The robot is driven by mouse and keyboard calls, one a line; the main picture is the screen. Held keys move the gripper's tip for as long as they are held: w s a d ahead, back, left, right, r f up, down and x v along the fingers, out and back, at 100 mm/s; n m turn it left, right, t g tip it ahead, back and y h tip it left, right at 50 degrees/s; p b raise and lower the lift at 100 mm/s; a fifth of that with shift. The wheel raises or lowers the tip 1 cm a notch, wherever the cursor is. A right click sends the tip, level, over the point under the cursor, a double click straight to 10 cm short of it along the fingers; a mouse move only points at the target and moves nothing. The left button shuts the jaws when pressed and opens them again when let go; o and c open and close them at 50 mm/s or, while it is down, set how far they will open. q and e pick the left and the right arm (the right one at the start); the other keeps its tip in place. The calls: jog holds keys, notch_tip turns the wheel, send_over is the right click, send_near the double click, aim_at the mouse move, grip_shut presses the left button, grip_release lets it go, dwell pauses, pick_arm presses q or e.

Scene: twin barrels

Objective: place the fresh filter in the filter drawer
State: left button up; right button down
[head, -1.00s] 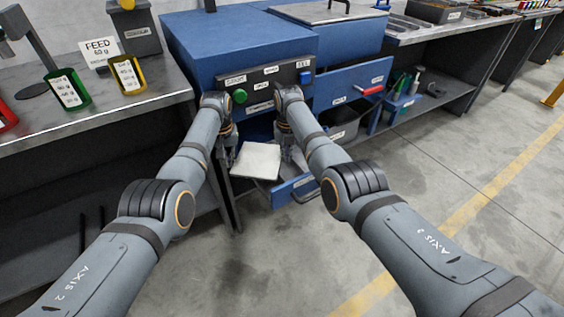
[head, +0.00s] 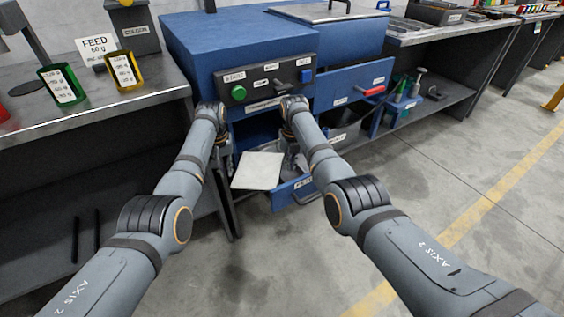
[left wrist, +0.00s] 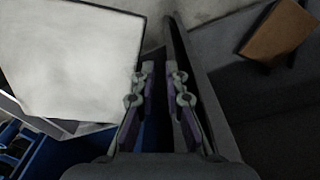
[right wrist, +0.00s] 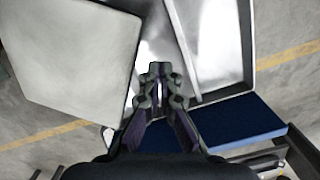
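The white square filter (head: 258,171) lies tilted between my two arms, in front of the machine and over the left part of the pulled-out lower drawer (head: 285,197). My left gripper (left wrist: 160,68) has a gap between its fingertips; the filter (left wrist: 68,55) is just left of them, not between them. My right gripper (right wrist: 160,68) has its tips together, with nothing visible in them. It is over the pale tray inside the drawer (right wrist: 215,45), with the filter (right wrist: 70,50) to its left. What supports the filter is hidden.
The blue machine (head: 235,50) with a green button (head: 238,92) stands behind my grippers. A brown board (left wrist: 278,30) shows at right in the left wrist view. The floor at right is clear.

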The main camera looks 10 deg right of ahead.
pick_arm(q)
jog(key=shift+o, duration=0.4)
pick_arm(e)
jog(key=c, duration=1.6)
grip_release()
jog(key=shift+c, duration=0.2)
pick_arm(q)
jog(key=shift+r, duration=0.1)
notch_tip(320, 180, up, 12)
jog(key=shift+s, duration=0.4)
pick_arm(e)
notch_tip(320, 180, up, 8)
jog(key=shift+s+f, duration=0.25)
